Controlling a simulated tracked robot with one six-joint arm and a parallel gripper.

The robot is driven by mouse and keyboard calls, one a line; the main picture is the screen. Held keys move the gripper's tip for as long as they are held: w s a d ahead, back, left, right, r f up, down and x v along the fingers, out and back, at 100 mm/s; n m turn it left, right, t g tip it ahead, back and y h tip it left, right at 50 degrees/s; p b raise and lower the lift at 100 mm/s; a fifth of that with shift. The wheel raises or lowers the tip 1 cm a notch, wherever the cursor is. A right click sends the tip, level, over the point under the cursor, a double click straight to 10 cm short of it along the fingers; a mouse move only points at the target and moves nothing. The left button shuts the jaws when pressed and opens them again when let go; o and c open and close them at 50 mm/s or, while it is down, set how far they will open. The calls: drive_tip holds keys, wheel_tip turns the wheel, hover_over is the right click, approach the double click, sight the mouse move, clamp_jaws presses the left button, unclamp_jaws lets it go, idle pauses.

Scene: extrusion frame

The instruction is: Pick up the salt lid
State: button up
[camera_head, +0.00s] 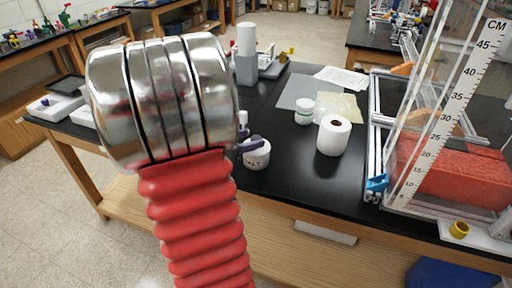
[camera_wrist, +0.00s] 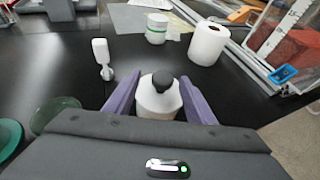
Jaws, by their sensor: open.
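The salt jar (camera_head: 257,160) is white with dark lettering and stands on the black tabletop in the head view. In the wrist view the white jar (camera_wrist: 158,101) sits between my fingers, with a dark round knob (camera_wrist: 163,80) on top that looks like part of the salt lid. My gripper (camera_wrist: 160,82) has two purple fingers, open, one on each side of the jar's top. Whether they touch it I cannot tell. In the head view my gripper (camera_head: 249,145) shows only partly at the jar's top; my arm hides the rest.
A white paper roll (camera_head: 334,135) and a small white tub with a green band (camera_head: 304,111) stand right of the jar. A clear tank (camera_head: 450,150) with a red block is farther right. In the wrist view, a white upright item (camera_wrist: 102,58) and green glass dishes (camera_wrist: 52,113) are left.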

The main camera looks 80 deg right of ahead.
drive_tip(key=shift+x, duration=1.05)
drive_tip(key=shift+s+x, duration=0.25)
drive_tip(key=shift+x, duration=2.4)
drive_tip(key=shift+a, duration=0.1)
drive_tip(key=shift+c, duration=0.3)
drive_tip(key=c, duration=1)
